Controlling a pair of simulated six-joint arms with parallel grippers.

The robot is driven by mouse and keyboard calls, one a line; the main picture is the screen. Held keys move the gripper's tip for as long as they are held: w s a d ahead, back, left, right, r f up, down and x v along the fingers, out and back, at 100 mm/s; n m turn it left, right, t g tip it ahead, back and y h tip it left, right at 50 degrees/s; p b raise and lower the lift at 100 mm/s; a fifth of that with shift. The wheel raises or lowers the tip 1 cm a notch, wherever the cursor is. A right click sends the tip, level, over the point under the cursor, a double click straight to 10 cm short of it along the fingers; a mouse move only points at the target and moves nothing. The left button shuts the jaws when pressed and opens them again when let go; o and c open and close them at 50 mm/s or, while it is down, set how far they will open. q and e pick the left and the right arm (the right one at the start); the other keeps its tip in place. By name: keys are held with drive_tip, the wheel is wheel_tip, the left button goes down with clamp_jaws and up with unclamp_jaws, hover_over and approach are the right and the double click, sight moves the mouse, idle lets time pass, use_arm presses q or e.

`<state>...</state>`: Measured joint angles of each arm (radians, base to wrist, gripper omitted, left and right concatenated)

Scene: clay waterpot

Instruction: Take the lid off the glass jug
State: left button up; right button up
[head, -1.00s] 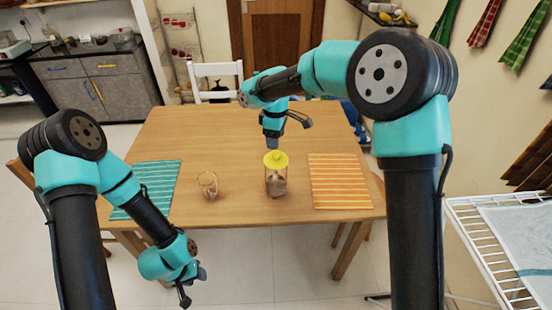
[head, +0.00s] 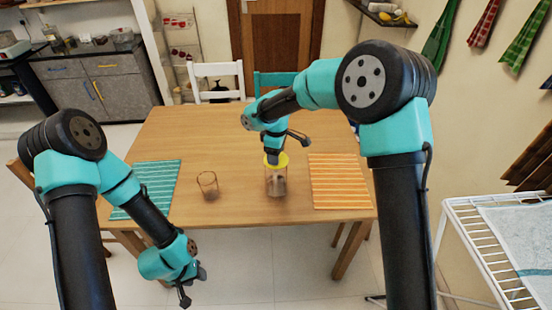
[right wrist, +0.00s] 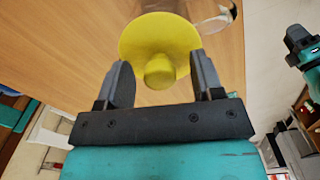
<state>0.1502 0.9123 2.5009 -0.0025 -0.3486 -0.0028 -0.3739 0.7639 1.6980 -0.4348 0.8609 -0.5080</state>
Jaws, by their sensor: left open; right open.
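The glass jug (head: 276,186) stands upright on the wooden table, between the glass and the orange striped mat. Its yellow lid (head: 283,160) sits on top. In the right wrist view the lid (right wrist: 140,40) shows as a yellow disc with a round knob (right wrist: 160,72). My right gripper (head: 273,158) is just above the lid. In the right wrist view its open fingers (right wrist: 160,75) stand on either side of the knob, with gaps showing. My left gripper (head: 193,284) is open and empty, low in front of the table's near edge.
An empty drinking glass (head: 208,186) stands left of the jug. A teal striped mat (head: 148,186) lies at the left and an orange striped mat (head: 338,182) at the right. The table (head: 190,130) is clear behind them. A white drying rack (head: 478,240) stands at the right.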

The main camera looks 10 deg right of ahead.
drive_tip(key=shift+f, duration=0.1)
idle(0.4)
drive_tip(key=c, duration=1)
drive_tip(key=shift+r, duration=1.65)
drive_tip(key=shift+s+r, duration=0.15)
drive_tip(key=shift+s, duration=0.1)
drive_tip(key=s+a+r, duration=0.1)
drive_tip(key=s, duration=1.4)
drive_tip(key=shift+s+a+r, duration=0.2)
drive_tip(key=shift+a, duration=0.15)
